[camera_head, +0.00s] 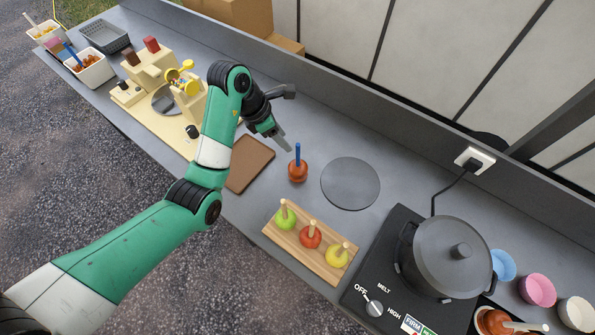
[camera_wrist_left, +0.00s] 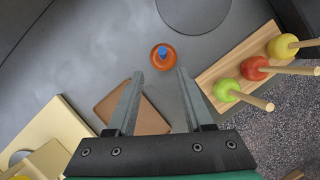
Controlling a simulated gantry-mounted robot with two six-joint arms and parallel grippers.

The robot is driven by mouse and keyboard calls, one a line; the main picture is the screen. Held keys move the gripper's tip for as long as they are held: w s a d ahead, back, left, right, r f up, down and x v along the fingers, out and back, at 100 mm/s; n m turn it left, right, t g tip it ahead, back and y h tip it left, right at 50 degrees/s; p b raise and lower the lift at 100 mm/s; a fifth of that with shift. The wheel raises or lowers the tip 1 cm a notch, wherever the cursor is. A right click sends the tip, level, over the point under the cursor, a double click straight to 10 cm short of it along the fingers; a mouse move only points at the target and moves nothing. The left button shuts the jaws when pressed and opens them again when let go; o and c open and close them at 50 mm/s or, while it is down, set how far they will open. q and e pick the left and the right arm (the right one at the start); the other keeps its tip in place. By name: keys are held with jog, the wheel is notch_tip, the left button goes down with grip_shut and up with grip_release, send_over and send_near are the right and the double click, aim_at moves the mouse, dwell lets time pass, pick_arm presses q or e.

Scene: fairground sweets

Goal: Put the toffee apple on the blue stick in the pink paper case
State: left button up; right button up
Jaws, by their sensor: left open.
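The toffee apple on the blue stick (camera_head: 298,171) stands upright on the grey counter, stick up, between the brown board and a dark round mat. It also shows in the left wrist view (camera_wrist_left: 163,57), just beyond the fingertips. My left gripper (camera_head: 284,118) is open and empty, above and behind the apple in the head view, apart from it. Its two fingers also show in the left wrist view (camera_wrist_left: 160,75). The pink paper case (camera_head: 537,290) is at the far right, between a blue case and a cream one. My right gripper is not in view.
A wooden rack (camera_head: 310,244) holds green, red and yellow apples on plain sticks. A black pot (camera_head: 446,257) on a hotplate (camera_head: 363,277) stands between the apple and the cases. The round mat (camera_head: 350,183) is bare. A brown board (camera_head: 250,164) lies left of the apple.

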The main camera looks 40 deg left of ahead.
pick_arm(q)
jog(key=b+x, duration=0.3)
jog(key=x, duration=0.1)
jog(key=shift+w+d+f, duration=0.1)
jog(key=shift+d+f, duration=0.05)
jog(key=shift+f, duration=0.1)
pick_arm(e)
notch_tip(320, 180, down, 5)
pick_arm(q)
jog(key=b, duration=0.3)
send_over(298, 165)
jog(key=f, duration=0.4)
jog(key=shift+w+a+f, duration=0.2)
jog(key=shift+w+f, duration=0.05)
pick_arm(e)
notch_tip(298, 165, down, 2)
pick_arm(q)
grip_shut()
